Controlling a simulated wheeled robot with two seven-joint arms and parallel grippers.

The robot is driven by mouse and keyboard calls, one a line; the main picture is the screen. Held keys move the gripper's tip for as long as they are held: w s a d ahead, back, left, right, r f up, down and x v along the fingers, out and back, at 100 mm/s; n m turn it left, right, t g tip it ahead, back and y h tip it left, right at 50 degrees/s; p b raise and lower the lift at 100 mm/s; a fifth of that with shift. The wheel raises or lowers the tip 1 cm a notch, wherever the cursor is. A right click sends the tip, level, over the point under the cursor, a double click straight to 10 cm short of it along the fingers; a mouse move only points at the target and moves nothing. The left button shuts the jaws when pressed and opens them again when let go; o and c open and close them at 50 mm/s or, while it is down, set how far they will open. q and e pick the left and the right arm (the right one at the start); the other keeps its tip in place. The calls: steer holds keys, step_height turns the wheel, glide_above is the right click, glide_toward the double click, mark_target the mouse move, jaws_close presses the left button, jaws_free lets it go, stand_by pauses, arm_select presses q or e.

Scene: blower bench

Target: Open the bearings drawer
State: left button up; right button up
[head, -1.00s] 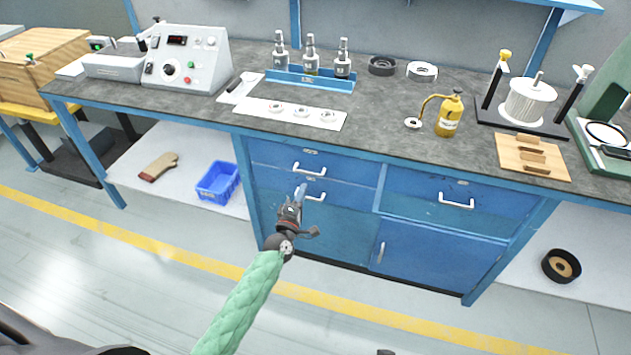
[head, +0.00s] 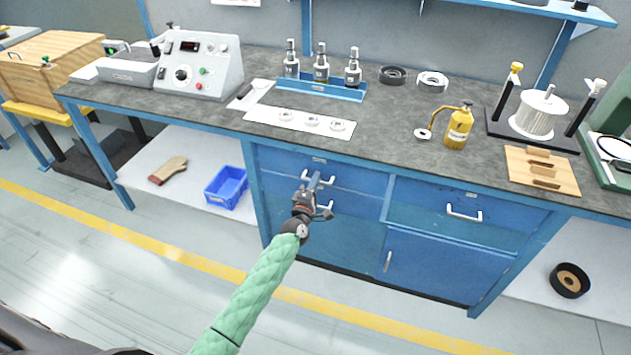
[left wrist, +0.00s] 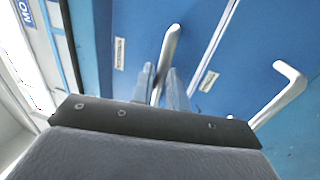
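The blue bench cabinet has an upper left drawer (head: 354,178) with a pale bar handle and a small label (head: 319,160), too small to read. Another drawer (head: 350,203) with its own handle lies just below. The drawers look shut. My left gripper (head: 312,182) is at the upper left drawer's handle. In the left wrist view, its fingers (left wrist: 160,84) are apart, one on each side of the handle (left wrist: 168,50), with a visible gap. The lower drawer's handle (left wrist: 280,95) is to the right there. My right gripper is not in view.
A wider drawer (head: 420,207) and a cupboard door (head: 440,265) are on the right. The worktop (head: 390,130) above carries a white strip with rings, bottles, a yellow oil can (head: 459,128) and a spool. A blue bin (head: 227,187) sits on the low shelf at left. The floor in front is clear.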

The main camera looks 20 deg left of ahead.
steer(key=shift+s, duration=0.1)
arm_select(q)
jaws_close()
steer(key=s+p, duration=0.3)
steer(key=s, duration=2)
steer(key=shift+s+a, duration=0.3)
steer(key=shift+a, duration=0.05)
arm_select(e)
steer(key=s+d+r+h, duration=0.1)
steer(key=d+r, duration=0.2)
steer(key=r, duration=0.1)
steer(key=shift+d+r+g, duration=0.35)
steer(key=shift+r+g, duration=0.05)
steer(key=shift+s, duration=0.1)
arm_select(q)
jaws_free()
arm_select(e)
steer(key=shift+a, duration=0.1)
